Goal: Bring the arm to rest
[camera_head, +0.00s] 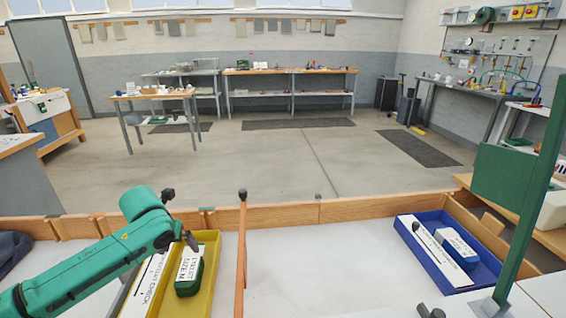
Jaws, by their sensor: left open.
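My left arm, green, comes in from the lower left. My left gripper (180,217) is raised at its end, with two dark fingertips apart and nothing seen between them. It is over the back left of the bench, near the back edge of a yellow tray (208,275). In that tray lie a dark green block (189,273) with a white size label and a white labelled strip (147,285), partly hidden by my arm. My right gripper is not seen.
A blue tray (408,244) at the right holds a blue block (458,248) and a white strip (441,252). A green upright post (530,190) stands at the right. A wooden rim (345,209) edges the bench. The white bench middle (320,265) is clear.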

